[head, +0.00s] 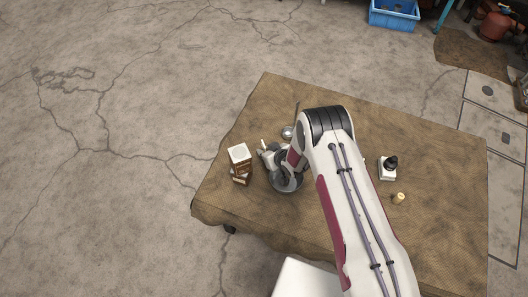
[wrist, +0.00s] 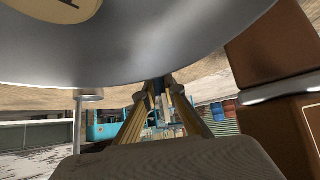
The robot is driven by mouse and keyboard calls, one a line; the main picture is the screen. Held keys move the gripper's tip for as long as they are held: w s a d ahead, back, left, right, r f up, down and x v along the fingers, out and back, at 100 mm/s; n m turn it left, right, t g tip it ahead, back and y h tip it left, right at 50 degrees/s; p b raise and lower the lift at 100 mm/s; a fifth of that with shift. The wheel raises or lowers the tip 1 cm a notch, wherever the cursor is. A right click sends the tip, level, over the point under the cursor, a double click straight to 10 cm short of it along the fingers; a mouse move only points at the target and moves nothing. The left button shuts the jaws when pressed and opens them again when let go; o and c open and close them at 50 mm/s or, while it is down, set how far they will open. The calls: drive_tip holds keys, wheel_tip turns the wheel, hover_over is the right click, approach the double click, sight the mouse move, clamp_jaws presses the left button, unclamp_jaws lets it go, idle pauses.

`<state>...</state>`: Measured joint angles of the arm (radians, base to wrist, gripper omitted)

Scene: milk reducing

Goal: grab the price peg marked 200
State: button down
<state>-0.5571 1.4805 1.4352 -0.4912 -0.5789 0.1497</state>
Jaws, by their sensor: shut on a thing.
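In the wrist view a large curved metal surface (wrist: 150,45) fills the top, with part of a pale disc (wrist: 55,8) bearing a dark mark at the upper left. A small yellowish peg-like object (head: 398,198) stands at the right of the table; its marking is too small to read.
A brown and white carton (head: 240,158) stands just left of my gripper. A small round metal item (head: 288,133) lies behind the pan. A white container with a black top (head: 388,168) is at the right. The table's (head: 445,195) right side is mostly clear.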

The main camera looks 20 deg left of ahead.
drive_tip(key=shift+r, duration=4.65)
